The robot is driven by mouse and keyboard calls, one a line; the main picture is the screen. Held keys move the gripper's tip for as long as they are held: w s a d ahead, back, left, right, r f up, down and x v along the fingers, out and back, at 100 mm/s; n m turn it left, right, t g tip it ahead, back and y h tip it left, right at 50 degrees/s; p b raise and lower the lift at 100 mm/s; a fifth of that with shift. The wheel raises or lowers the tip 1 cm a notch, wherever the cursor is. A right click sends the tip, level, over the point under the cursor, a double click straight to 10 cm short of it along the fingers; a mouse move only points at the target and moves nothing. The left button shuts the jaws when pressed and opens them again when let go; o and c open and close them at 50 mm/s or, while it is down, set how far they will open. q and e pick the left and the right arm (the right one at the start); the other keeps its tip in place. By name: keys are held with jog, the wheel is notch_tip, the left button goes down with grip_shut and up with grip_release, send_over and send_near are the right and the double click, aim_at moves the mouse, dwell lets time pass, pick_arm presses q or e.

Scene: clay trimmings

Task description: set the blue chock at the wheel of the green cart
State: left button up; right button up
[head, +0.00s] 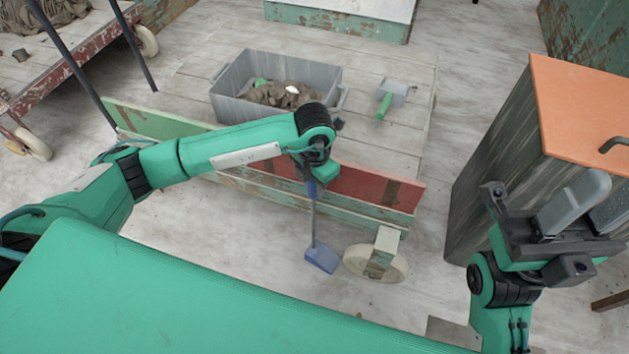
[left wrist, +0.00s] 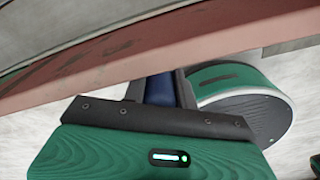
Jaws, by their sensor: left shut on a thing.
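The blue chock (head: 321,257) is a small wedge on a long upright handle. It is low, at or just above the floor, left of the cart's near wheel (head: 385,266), with a narrow gap between them. My left gripper (head: 311,184) is shut on the top of the chock's handle, which also shows blue in the left wrist view (left wrist: 160,90). The green cart (head: 287,194) has a worn side board, green at left and red at right. My forearm hides part of that board. My right gripper (head: 592,207) is open and empty at the right.
On the cart's deck are a grey bin (head: 228,104) of clay trimmings and a green-handled scoop (head: 386,98). A grey cabinet with an orange top (head: 585,105) stands at the right. Another cart with a red edge (head: 65,75) is at upper left. Floor left of the chock is clear.

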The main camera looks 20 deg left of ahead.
pick_arm(q)
jog(key=shift+f, duration=0.1)
jog(key=o, duration=1)
